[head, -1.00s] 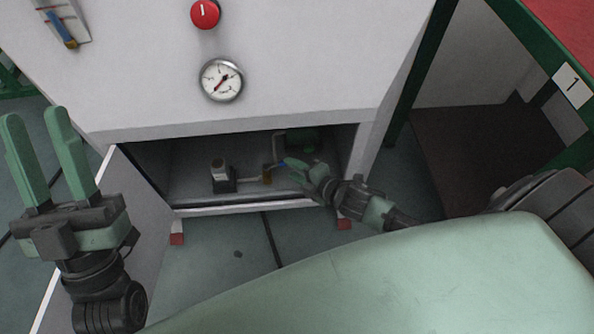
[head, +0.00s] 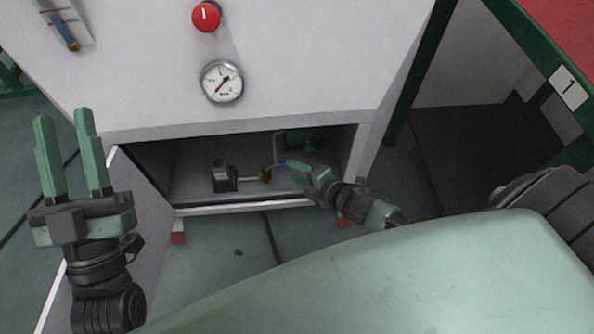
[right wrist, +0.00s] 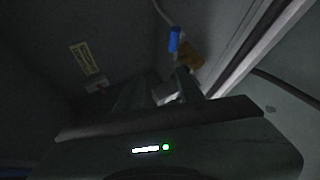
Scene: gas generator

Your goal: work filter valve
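The filter valve has a small blue handle (head: 282,163) beside a brass body (head: 267,175), low inside the open cabinet. In the right wrist view the blue handle (right wrist: 174,40) and brass body (right wrist: 190,56) lie just beyond my fingertips. My right gripper (head: 298,169) reaches into the cabinet just right of the handle. In the dark right wrist view its fingers (right wrist: 158,88) stand apart, with no valve part seen held between them. Contact with the handle cannot be told. My left gripper (head: 64,140) is open and empty, upright outside the cabinet at the left.
A dark pump-like unit (head: 224,177) stands left of the valve, joined by a thin pipe. A green part (head: 302,143) sits behind. The open cabinet door (head: 138,220) is at the left. A gauge (head: 222,82) and red knob (head: 206,17) are on the panel above.

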